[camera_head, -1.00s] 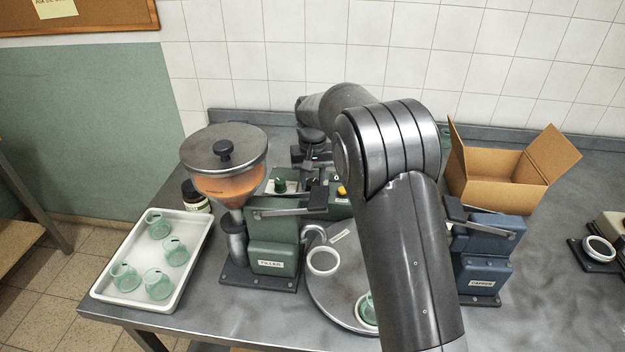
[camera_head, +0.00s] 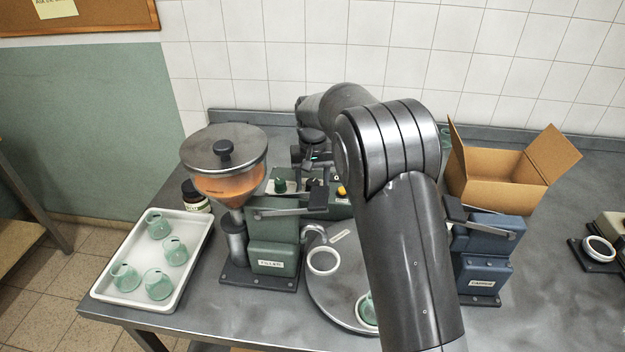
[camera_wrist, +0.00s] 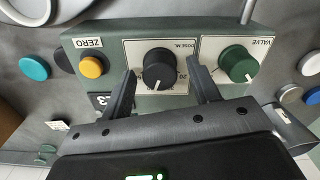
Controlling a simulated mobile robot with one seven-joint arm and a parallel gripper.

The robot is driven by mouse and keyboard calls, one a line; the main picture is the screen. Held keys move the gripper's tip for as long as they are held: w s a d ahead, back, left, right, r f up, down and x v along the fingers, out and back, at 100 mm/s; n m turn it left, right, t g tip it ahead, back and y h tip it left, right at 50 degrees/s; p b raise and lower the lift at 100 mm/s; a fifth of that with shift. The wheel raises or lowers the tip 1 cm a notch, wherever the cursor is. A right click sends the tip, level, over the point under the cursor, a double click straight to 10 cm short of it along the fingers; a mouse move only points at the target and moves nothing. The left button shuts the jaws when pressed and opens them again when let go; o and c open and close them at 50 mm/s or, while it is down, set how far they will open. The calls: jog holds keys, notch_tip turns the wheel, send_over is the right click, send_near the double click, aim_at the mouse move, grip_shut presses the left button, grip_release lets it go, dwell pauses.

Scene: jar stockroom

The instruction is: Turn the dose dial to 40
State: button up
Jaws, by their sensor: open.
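The dose dial (camera_wrist: 159,68) is a black round knob on a pale plate lettered "DOSE" in the wrist view. Its white pointer mark is toward the bottom of the picture. A "20" shows on the scale near the pointer; much of the other scale is hidden or too small to read. My gripper (camera_wrist: 162,74) is open, with one finger on each side of the dial. I see gaps between the fingers and the knob. In the head view my arm covers much of the control box and the dial is hard to make out.
The green valve knob (camera_wrist: 238,64) is close beside my right finger. The head view shows a hopper (camera_head: 226,165), a tray of jars (camera_head: 130,293) and a cardboard box (camera_head: 490,187).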

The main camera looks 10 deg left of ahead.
aim_at(313, 182)
notch_tip(313, 182, up, 11)
dwell(0.4)
jog(key=shift+f, duration=0.1)
